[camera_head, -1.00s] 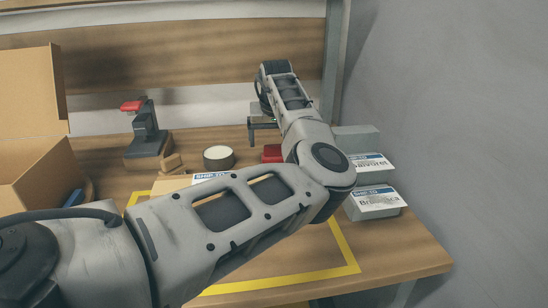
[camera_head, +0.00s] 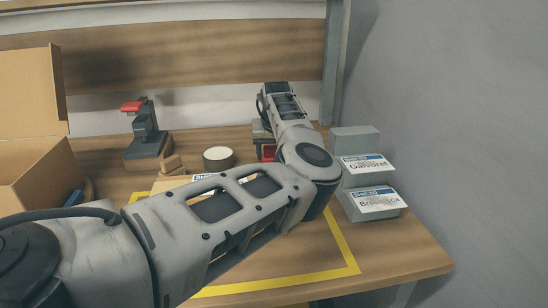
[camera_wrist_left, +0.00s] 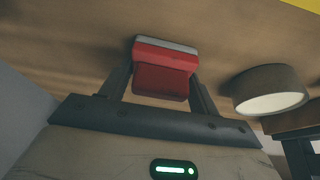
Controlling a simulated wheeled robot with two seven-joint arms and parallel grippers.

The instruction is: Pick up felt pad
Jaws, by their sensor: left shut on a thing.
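The felt pad is a small red block with a grey layer on one side (camera_wrist_left: 165,70) in the left wrist view. In the head view only a small red part of it (camera_head: 268,153) shows, beside my arm at the back of the bench. My left gripper (camera_head: 264,143) is down at the pad, and my forearm hides part of it. In the left wrist view my left gripper (camera_wrist_left: 163,78) has a finger on each side of the pad and is shut on it. The pad appears at or close to the wooden bench top. My right gripper is not in view.
A roll of tape (camera_head: 218,157) stands left of the pad. Further left are a dark stand with a red top (camera_head: 146,135) and an open cardboard box (camera_head: 28,140). Labelled grey boxes (camera_head: 373,205) are stacked at right. A yellow outline (camera_head: 343,250) marks the bench front.

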